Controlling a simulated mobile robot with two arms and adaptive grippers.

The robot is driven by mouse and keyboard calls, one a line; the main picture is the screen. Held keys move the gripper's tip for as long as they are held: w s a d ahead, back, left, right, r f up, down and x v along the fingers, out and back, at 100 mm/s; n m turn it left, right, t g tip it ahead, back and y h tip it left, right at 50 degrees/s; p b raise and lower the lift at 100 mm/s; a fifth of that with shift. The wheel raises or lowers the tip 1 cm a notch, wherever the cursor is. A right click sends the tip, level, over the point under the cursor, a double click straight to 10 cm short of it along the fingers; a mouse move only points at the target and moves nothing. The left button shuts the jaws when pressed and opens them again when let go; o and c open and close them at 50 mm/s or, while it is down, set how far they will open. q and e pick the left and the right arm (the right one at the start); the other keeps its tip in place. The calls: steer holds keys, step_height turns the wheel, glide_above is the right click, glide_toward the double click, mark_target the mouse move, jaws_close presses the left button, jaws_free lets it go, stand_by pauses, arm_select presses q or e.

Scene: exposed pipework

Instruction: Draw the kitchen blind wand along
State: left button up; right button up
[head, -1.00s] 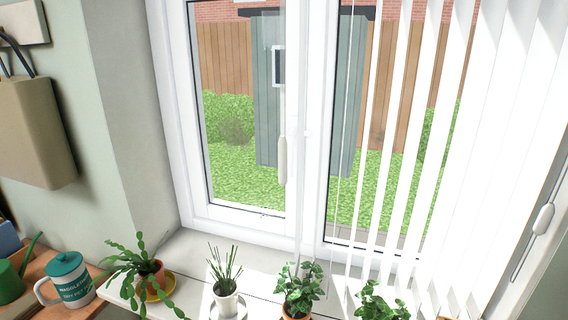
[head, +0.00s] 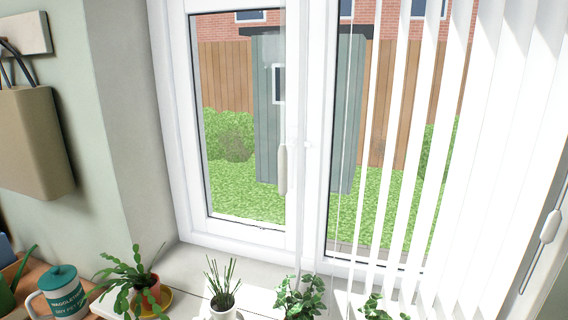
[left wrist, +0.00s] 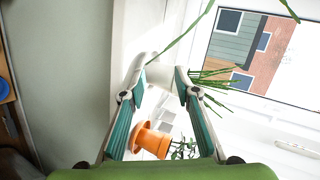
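The vertical blind (head: 490,160) has white slats hanging over the right part of the window in the head view. A thin pale line (head: 343,150) hangs just left of the wider slats; I cannot tell whether it is the wand or a slat seen edge-on. A white grip (head: 550,226) sits on a thin cord or rod at the far right. My left gripper (left wrist: 160,78), in the left wrist view, has its teal-padded fingers apart, with nothing visibly held between them. An orange plant pot (left wrist: 155,142) shows beyond the fingers. Neither gripper shows in the head view.
Potted plants stand along the sill: a trailing one (head: 135,284), a spiky one (head: 224,285) and leafy ones (head: 300,297). A mug with a teal lid (head: 62,292) is at lower left. A white handle (head: 283,168) is on the window frame. A beige box (head: 35,143) hangs on the wall.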

arm_select(q)
steer(key=w+d+r+m+t+h, duration=0.1)
steer(key=w+d+r+m+t, duration=0.1)
steer(key=r+m, duration=0.3)
steer(key=w+d+r+m+t+h, duration=0.1)
steer(key=w+d+r+m+t, duration=0.15)
steer(key=r, duration=0.45)
steer(key=m+t+h, duration=0.2)
steer(key=m+h, duration=0.6)
steer(key=m, duration=0.9)
glide_toward(282, 167)
steer(key=p+x, duration=0.4)
steer(key=x, duration=0.5)
steer(key=shift+w+d+r+p, duration=0.1)
steer(key=shift+w+r+p, duration=0.05)
steer(key=shift+r+p, duration=0.15)
steer(key=shift+w+d+r, duration=0.15)
steer(key=shift+w+d, duration=0.2)
steer(key=shift+w, duration=0.3)
jaws_close()
